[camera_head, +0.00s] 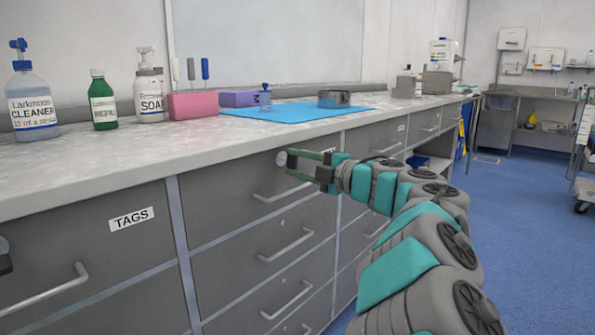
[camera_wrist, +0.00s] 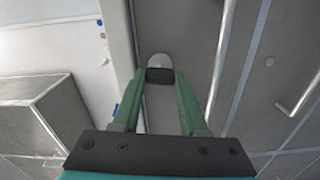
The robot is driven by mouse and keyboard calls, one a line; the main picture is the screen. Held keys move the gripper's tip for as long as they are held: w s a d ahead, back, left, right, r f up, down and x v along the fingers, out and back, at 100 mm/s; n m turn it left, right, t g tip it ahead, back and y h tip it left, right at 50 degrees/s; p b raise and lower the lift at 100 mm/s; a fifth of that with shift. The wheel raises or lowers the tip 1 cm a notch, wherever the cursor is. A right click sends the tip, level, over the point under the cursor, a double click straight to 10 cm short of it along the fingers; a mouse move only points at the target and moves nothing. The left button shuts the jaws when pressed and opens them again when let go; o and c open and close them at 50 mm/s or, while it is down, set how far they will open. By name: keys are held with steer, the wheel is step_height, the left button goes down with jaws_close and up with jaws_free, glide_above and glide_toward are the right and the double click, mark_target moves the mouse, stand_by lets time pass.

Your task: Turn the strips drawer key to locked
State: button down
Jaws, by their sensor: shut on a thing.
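The upper drawer (camera_head: 222,208) right of the tags drawer has a round silver lock (camera_head: 281,158) near its top edge. My gripper (camera_head: 289,163) reaches this lock from the right, with its green fingers close to the drawer front. In the wrist view the lock face (camera_wrist: 160,60) shows just beyond the fingertips. A dark key head (camera_wrist: 160,76) sits between the fingertips, and my gripper is shut on it. The key head lies crosswise between the fingers in that view. No strips label is readable; the drawer appears closed.
A bar handle (camera_head: 284,193) sits just below the lock. The tags drawer (camera_head: 95,260) is at the left. The worktop (camera_head: 130,158) above carries bottles, a pink block (camera_head: 193,105) and a blue mat (camera_head: 300,112). Open floor (camera_head: 520,220) lies to the right.

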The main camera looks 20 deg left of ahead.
steer(key=shift+n+b, duration=0.4)
steer(key=shift+n, duration=0.4)
steer(key=shift+a, duration=0.1)
steer(key=shift+c, duration=2.2)
jaws_free()
steer(key=v, duration=0.8)
